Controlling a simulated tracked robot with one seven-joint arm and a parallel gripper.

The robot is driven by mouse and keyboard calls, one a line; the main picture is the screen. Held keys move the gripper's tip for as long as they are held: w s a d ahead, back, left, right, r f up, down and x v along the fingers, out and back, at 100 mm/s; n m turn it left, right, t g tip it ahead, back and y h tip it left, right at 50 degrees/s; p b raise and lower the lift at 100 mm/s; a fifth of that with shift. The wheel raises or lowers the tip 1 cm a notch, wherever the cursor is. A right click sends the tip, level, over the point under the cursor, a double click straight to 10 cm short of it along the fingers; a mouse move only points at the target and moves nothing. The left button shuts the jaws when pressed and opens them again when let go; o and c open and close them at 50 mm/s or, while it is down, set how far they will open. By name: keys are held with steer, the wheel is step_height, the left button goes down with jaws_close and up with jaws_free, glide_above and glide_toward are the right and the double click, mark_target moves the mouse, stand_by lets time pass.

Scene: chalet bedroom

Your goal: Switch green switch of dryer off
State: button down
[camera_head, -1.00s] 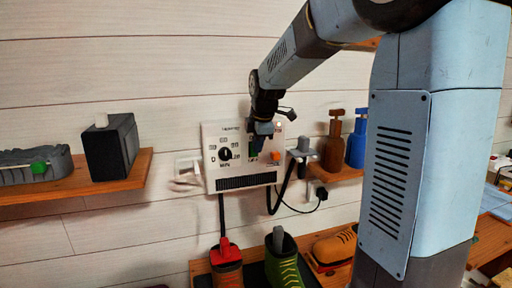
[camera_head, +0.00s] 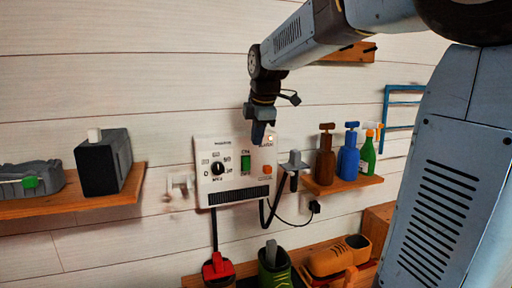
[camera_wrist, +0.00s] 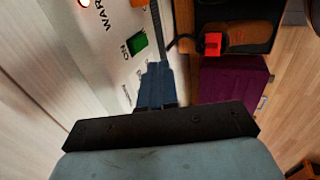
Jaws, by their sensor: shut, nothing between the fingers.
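The dryer (camera_head: 228,196) is a white box on the wall with a black knob, a green switch (camera_head: 246,161), an orange button (camera_head: 267,169) and a small lit lamp (camera_head: 271,139). My gripper (camera_head: 258,140) is shut and empty, pointing down at the dryer's top edge, just above and right of the green switch. In the wrist view the green switch (camera_wrist: 137,43) lies just beyond my closed fingertips (camera_wrist: 156,66), with the word ON beside it. A small gap seems to show between them. I cannot tell which way the switch is tilted.
A grey holder with a hose (camera_head: 294,162) hangs right of the dryer. Brown, blue and green bottles (camera_head: 348,162) stand on a right shelf. A black box (camera_head: 104,165) stands on a left shelf. Shoes (camera_head: 340,256) sit below.

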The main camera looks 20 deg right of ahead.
mark_target(250, 163)
steer(key=shift+s+r, duration=0.1)
steer(key=shift+r, duration=0.2)
steer(key=shift+f, duration=0.1)
steer(key=shift+s+f+g, duration=0.2)
steer(key=shift+f+g, duration=0.2)
steer(key=shift+f, duration=0.1)
steer(key=shift+f, duration=0.15)
steer(key=x, duration=0.3)
steer(key=w+x, duration=0.1)
steer(key=x, duration=0.3)
steer(key=w+x, duration=0.1)
steer(key=x, duration=0.3)
steer(key=shift+w+r, duration=0.1)
steer(key=shift+r, duration=0.3)
steer(key=shift+w+a, duration=0.1)
steer(key=shift+w, duration=0.7)
steer(key=shift+f, duration=0.1)
